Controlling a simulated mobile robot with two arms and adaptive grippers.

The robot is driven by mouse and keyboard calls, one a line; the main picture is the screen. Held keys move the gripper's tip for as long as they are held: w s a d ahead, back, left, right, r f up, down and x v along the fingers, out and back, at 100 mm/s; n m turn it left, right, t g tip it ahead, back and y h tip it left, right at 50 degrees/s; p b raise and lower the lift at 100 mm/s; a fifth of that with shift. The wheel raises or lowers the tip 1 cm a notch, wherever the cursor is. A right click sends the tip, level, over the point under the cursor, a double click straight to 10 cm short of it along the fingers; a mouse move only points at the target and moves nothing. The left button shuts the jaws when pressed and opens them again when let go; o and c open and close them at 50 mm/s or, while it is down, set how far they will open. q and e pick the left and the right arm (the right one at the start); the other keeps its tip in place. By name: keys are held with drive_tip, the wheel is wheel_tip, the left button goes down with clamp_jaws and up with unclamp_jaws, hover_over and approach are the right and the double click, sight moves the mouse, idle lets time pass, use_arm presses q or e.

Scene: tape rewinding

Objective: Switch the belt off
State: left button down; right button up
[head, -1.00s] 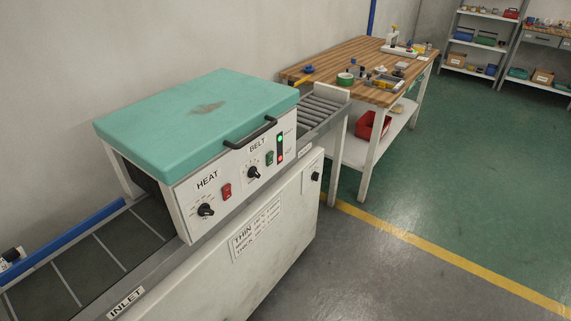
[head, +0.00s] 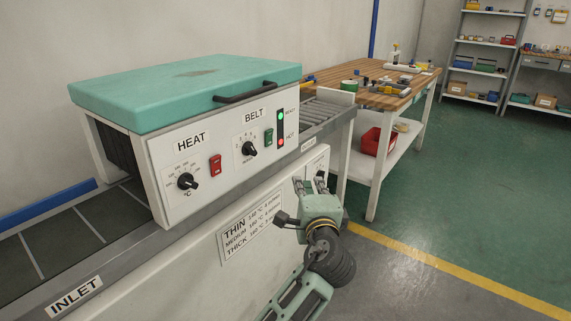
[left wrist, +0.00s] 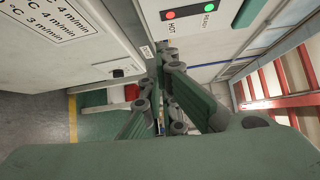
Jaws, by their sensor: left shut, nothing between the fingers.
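The tunnel machine's front panel carries the BELT label (head: 254,115), a black belt dial (head: 249,149) and a green rocker switch (head: 268,137) to its right. The rocker's position is too small to tell. A light strip (head: 281,128) beside it shows green READY above and red HOT below; these lights also show in the left wrist view (left wrist: 190,12). My left gripper (head: 311,183) is shut and empty in front of the lower cabinet, below and right of the switch, apart from it. Its closed fingers (left wrist: 168,54) show in the left wrist view, where the switch is not seen.
The HEAT dial (head: 187,181) and red heat switch (head: 215,167) sit left on the panel. A black handle (head: 245,93) juts from the teal hood (head: 180,92). A workbench (head: 385,98) stands beyond the rollers. Green floor to the right is clear.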

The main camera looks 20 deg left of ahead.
sight(269, 138)
use_arm(q)
drive_tip(key=shift+n+t+y, duration=0.3)
drive_tip(key=shift+y, duration=0.4)
drive_tip(key=r, duration=0.1)
drive_tip(key=s+r, duration=0.1)
drive_tip(key=r, duration=0.3)
drive_tip(key=shift+s+a, duration=0.25)
drive_tip(key=shift+a, duration=0.05)
use_arm(e)
drive_tip(key=shift+v, duration=1.2)
use_arm(q)
drive_tip(key=shift+w, duration=0.1)
use_arm(e)
drive_tip(key=shift+s+d+f, duration=0.1)
use_arm(q)
drive_tip(key=s+a+b+x, duration=0.1)
drive_tip(key=a+b+x, duration=0.1)
drive_tip(key=x, duration=1)
drive_tip(key=shift+w+a+r, duration=0.2)
drive_tip(key=shift+w+a, duration=0.05)
drive_tip(key=shift+a, duration=0.2)
use_arm(e)
drive_tip(key=w+a+t, duration=0.1)
drive_tip(key=w+t, duration=0.2)
drive_tip(key=w, duration=0.3)
drive_tip(key=shift+a+r+y, duration=0.3)
drive_tip(key=shift+a+r, duration=0.05)
drive_tip(key=shift+s+r, duration=0.1)
